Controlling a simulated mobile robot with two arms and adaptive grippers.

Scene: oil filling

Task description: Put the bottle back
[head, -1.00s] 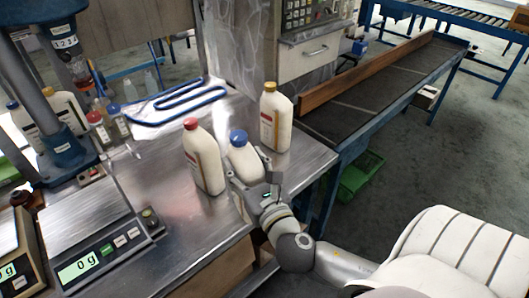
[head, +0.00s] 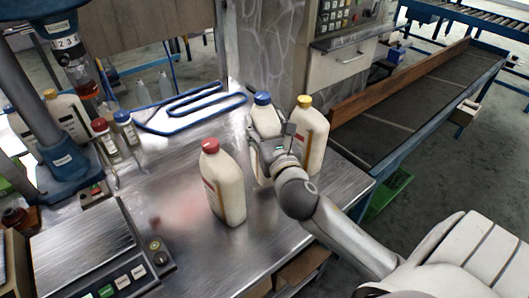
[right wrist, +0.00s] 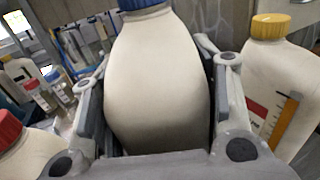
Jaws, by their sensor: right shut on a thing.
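The blue-capped white bottle (head: 263,125) stands upright between two other bottles on the steel table (head: 170,190). My right gripper (head: 272,150) is shut on it from the near side. In the right wrist view the same bottle (right wrist: 155,80) fills the space between the two fingers (right wrist: 155,110), its blue cap cut off at the top. My left gripper is not in view.
A red-capped bottle (head: 225,185) stands close on the left and a yellow-capped bottle (head: 309,135) close on the right. A scale (head: 90,245), a blue press stand (head: 70,165) and small bottles (head: 105,140) are at left. A blue tube frame (head: 190,108) lies behind. A conveyor (head: 420,100) runs at right.

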